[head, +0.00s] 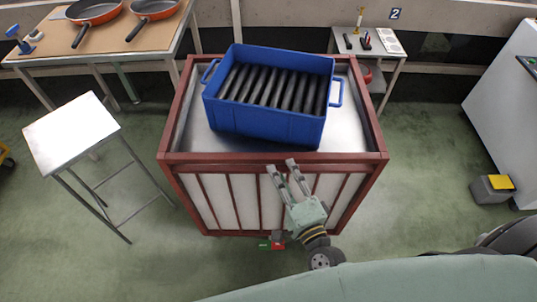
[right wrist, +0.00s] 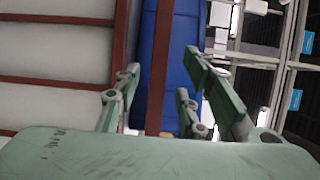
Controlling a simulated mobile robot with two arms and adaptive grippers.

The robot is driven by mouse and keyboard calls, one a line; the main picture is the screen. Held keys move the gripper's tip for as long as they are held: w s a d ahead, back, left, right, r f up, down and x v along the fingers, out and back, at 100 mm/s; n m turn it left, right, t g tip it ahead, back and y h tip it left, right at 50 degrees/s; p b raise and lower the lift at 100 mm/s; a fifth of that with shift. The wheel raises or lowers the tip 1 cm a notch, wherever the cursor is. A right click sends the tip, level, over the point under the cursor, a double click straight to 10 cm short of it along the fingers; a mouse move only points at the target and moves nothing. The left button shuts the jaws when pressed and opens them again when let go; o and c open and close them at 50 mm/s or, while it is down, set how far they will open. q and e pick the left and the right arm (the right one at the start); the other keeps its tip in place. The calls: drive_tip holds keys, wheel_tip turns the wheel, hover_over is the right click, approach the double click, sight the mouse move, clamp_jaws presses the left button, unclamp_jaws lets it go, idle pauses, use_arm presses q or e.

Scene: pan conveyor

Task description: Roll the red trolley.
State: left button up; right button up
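The red trolley (head: 220,158) stands in the middle of the head view, with a red frame, pale side panels and a metal top. My right gripper (head: 280,167) is open at the trolley's front rim, right of its middle. In the right wrist view the trolley's red rim bar (right wrist: 161,60) runs between the open fingers of the right gripper (right wrist: 160,88). I cannot tell whether the fingers touch the bar. A blue crate (head: 265,121) holding several black rods sits on the trolley, slightly turned. My left gripper is not in view.
A white-topped stand (head: 71,133) is on the left. A workbench (head: 110,45) with orange pans (head: 94,10) is at the back left. A small table (head: 367,44) stands behind the trolley at right. A grey bin (head: 490,189) is far right. Green floor is open on both sides.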

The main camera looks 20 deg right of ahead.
sight(275, 162)
drive_tip(key=w, duration=0.7)
drive_tip(key=shift+a+p, duration=0.35)
drive_tip(key=shift+c, duration=0.7)
drive_tip(key=shift+s, duration=0.1)
clamp_jaws()
drive_tip(key=shift+f, duration=0.1)
